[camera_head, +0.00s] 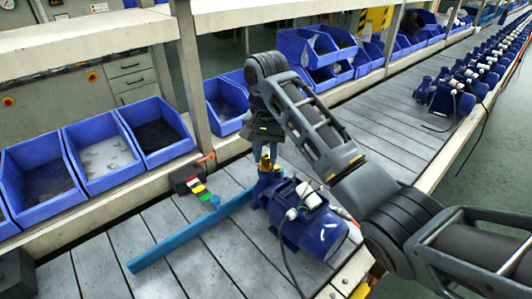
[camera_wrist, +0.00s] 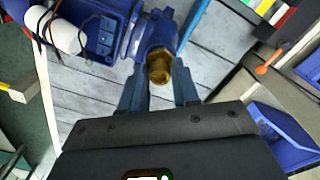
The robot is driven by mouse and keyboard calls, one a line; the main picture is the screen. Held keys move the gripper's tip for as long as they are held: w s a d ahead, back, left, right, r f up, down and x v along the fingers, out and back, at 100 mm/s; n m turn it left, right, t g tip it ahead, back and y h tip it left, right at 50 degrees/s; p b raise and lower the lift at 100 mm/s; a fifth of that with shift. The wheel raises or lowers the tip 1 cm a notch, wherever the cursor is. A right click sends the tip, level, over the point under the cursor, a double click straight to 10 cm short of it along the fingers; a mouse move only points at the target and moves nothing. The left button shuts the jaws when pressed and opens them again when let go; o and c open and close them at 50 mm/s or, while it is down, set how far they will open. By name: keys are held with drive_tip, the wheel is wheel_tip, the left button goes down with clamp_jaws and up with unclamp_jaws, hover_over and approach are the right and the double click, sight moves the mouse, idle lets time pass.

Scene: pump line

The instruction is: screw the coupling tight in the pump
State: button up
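The blue pump (camera_head: 310,225) lies on the slatted line, with its flanged end toward my gripper. The brass coupling (camera_wrist: 159,67) sits at the port of the pump's blue flanged end. It also shows in the head view (camera_head: 265,163), under my gripper. My gripper (camera_wrist: 160,82) points down at the port, with one blue-grey finger on each side of the coupling. The threads and how deep the coupling sits are hidden. The pump also shows in the wrist view (camera_wrist: 100,35).
A long blue bar (camera_head: 180,240) lies beside the pump. Coloured blocks (camera_head: 198,188) and a dark box lie left of the port. Blue bins (camera_head: 100,158) line the far side. More pumps (camera_head: 440,97) stand farther along; slats between are clear.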

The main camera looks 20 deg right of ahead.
clamp_jaws()
drive_tip(key=shift+f+m, duration=0.1)
drive_tip(key=shift+m, duration=1.6)
drive_tip(key=shift+m, duration=1.8)
drive_tip(key=shift+s+m, duration=0.1)
drive_tip(key=shift+m, duration=1.6)
